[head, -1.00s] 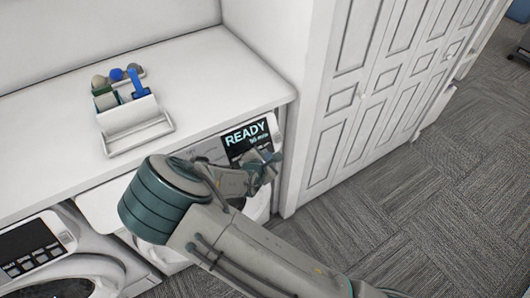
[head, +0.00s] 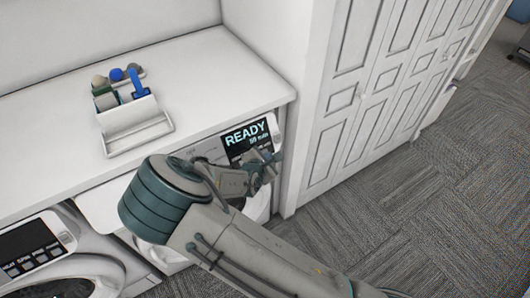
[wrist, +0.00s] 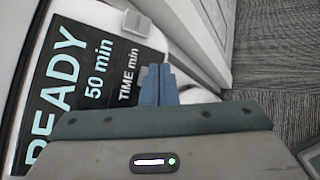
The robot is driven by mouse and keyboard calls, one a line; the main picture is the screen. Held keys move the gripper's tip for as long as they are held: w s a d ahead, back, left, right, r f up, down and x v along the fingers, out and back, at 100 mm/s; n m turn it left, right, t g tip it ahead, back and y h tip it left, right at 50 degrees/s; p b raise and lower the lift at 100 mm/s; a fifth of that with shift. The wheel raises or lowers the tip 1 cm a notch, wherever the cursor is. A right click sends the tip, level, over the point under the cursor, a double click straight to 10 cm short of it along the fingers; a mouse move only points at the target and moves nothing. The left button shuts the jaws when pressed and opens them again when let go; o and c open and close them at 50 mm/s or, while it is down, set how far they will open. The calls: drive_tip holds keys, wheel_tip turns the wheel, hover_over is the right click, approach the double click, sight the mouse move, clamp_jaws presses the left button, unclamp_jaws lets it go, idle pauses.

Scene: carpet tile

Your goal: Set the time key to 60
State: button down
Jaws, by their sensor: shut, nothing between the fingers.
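The right-hand washer's dark display panel (head: 247,138) shows READY with a minutes figure below it. In the wrist view the display (wrist: 78,75) reads READY and 50 min. The TIME min label (wrist: 128,75) is beside that reading, just left of my fingers. My gripper (wrist: 158,82) is shut and empty, its fingertips at the panel's edge by this label. In the head view my gripper (head: 268,160) is at the panel's lower right and covers part of it. I cannot tell whether the fingertips touch the time key.
A light square button (wrist: 137,22) is beside the panel. Another washer's panel (head: 32,247) is at the lower left. Closed white doors (head: 375,85) stand right; carpet (head: 420,220) is open.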

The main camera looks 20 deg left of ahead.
drive_tip(key=shift+w+a, duration=0.1)
drive_tip(key=shift+w, duration=0.05)
drive_tip(key=shift+w+a+f+p, duration=0.15)
drive_tip(key=shift+a+f+p, duration=0.05)
drive_tip(key=shift+p, duration=0.2)
drive_tip(key=shift+w+a+f, duration=0.15)
drive_tip(key=shift+a, duration=0.05)
idle(0.6)
idle(0.3)
drive_tip(key=shift+s+d+r+p, duration=0.35)
drive_tip(key=shift+s+d+p, duration=0.15)
drive_tip(key=shift+p, duration=0.1)
drive_tip(key=shift+s+d+r+p, duration=0.4)
drive_tip(key=shift+s+d+r, duration=0.25)
drive_tip(key=shift+d, duration=0.2)
drive_tip(key=shift+s+d+r+p, duration=0.4)
drive_tip(key=shift+s+d+r, duration=0.1)
drive_tip(key=shift+s+d, duration=0.3)
drive_tip(key=shift+w+d, duration=0.1)
